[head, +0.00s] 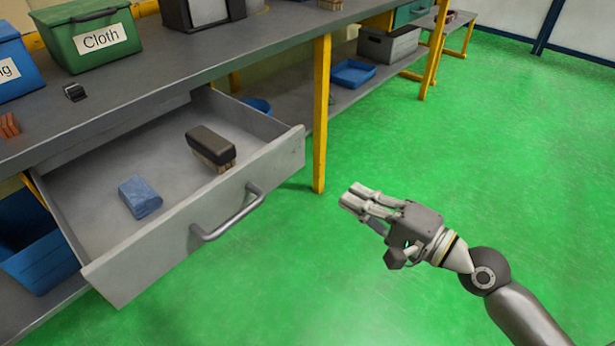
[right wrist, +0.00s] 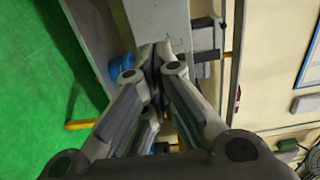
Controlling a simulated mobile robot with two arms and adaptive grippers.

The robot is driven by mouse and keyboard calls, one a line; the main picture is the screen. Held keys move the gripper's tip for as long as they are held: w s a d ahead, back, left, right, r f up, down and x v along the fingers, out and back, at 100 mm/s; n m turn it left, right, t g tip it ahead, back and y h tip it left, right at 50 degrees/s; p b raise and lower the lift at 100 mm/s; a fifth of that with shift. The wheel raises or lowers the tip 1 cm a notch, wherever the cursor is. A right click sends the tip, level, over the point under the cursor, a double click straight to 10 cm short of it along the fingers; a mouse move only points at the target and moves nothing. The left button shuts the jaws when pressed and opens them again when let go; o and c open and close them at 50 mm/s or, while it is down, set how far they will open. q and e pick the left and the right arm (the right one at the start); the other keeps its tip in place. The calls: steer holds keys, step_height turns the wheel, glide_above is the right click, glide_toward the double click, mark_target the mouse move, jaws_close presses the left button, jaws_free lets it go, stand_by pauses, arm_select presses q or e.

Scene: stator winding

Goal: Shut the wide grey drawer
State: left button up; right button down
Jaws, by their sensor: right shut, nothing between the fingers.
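The wide grey drawer (head: 110,279) is pulled out from under the workbench at the left of the head view. Its front carries a curved metal bar handle (head: 228,221). A blue block (head: 140,197) and a dark brush-like block (head: 211,146) lie inside it. My right gripper (head: 355,197) is shut and empty, to the right of the drawer front and apart from it, over the green floor. Its fingers (right wrist: 155,62) also show in the right wrist view, close together. My left gripper is not in view.
A yellow bench leg (head: 320,115) stands just beyond the drawer's right corner. A green bin labelled Cloth (head: 88,63) sits on the workbench (head: 175,78). A blue tray (head: 352,72) lies on the lower shelf. The floor in front of the drawer is clear.

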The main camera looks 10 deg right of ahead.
mark_target(288, 159)
steer(key=x, duration=1.4)
steer(key=shift+p, duration=0.35)
steer(key=shift+w, duration=0.1)
